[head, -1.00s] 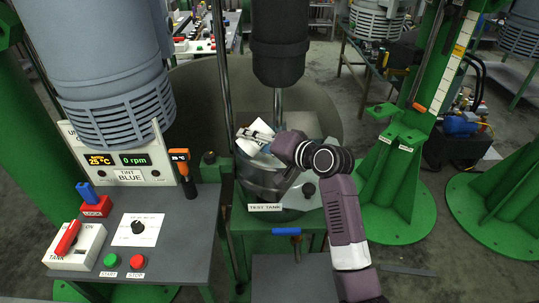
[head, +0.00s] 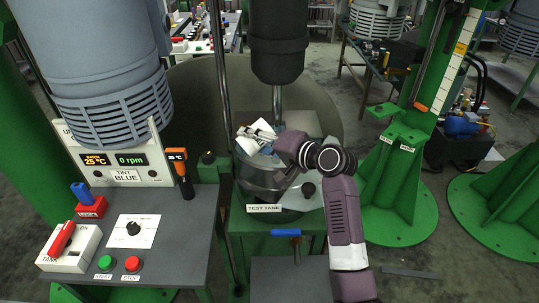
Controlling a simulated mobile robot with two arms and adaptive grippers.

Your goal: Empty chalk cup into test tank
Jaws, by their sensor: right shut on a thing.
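The test tank (head: 250,182) is a round metal vessel in the middle of the head view, above a label reading TEST TANK. My right gripper (head: 259,135) is over the tank's mouth and is shut on the white chalk cup (head: 246,147). The cup looks tilted over the opening. Its inside and any chalk in it cannot be made out. My right wrist and forearm hide part of the tank's right side. My left gripper is not in view.
A dark mixer head (head: 279,50) with a metal shaft hangs over the tank, close behind the gripper. A control panel (head: 165,235) with switches and buttons stands at the left. An orange handheld thermometer (head: 179,165) stands upright beside it. A green stand (head: 398,195) is at the right.

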